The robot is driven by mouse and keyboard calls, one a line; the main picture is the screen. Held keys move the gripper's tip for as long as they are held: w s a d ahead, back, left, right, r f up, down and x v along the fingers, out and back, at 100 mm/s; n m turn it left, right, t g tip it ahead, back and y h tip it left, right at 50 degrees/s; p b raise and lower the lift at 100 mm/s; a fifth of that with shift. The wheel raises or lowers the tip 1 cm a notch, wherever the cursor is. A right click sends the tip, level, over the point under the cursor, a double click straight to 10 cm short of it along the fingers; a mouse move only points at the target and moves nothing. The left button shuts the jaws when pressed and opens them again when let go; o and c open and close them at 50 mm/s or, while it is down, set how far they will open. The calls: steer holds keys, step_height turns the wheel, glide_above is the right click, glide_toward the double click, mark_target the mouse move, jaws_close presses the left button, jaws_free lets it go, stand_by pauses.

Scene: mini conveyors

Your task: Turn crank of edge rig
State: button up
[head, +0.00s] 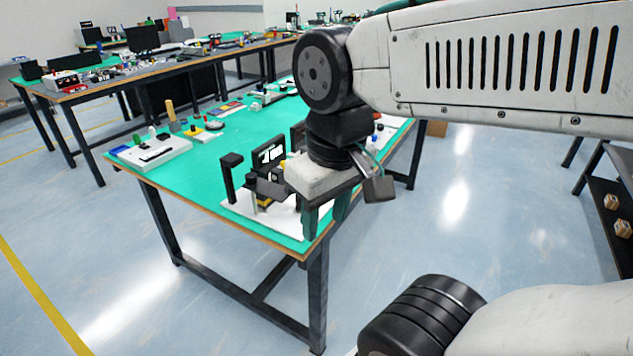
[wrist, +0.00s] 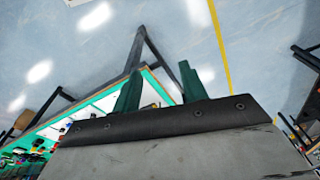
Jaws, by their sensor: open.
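The edge rig (head: 268,190) stands on a white base plate (head: 240,207) at the near corner of the green-topped table. It has dark upright parts and a dark panel with white marks. I cannot make out its crank; part of the rig is hidden behind my gripper. My gripper (head: 325,222) points down at the table's near corner, at the rig's right side. Its two green fingers are apart with nothing visible between them. In the wrist view the open fingers (wrist: 158,90) show against the table corner and the floor, with a bit of the white plate behind them.
A white board with a black part (head: 155,152) lies at the table's left end. Small coloured parts (head: 205,127) stand farther back. A second long table (head: 150,70) is behind. A dark shelf (head: 610,210) stands at the right.

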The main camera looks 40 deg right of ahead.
steer(key=w+d+n, duration=0.3)
steer(key=w+n, duration=0.1)
steer(key=w, duration=0.3)
steer(key=w+d+n, duration=0.3)
steer(key=w, duration=0.5)
steer(key=w+d+f+n, duration=0.3)
steer(key=w+d+f, duration=0.1)
steer(key=w+f, duration=0.1)
steer(key=w+d+f+n+g, duration=0.1)
steer(key=w+d+f+n, duration=0.3)
steer(key=w, duration=0.3)
steer(key=w+d+f+n, duration=0.4)
steer(key=w+d+f, duration=0.1)
steer(key=w+d, duration=0.1)
steer(key=shift+w+f, duration=0.3)
steer(key=shift+w, duration=0.05)
steer(key=shift+n, duration=0.3)
steer(key=f, duration=0.7)
steer(key=shift+w+d+f, duration=0.2)
steer(key=shift+f, duration=0.55)
jaws_close()
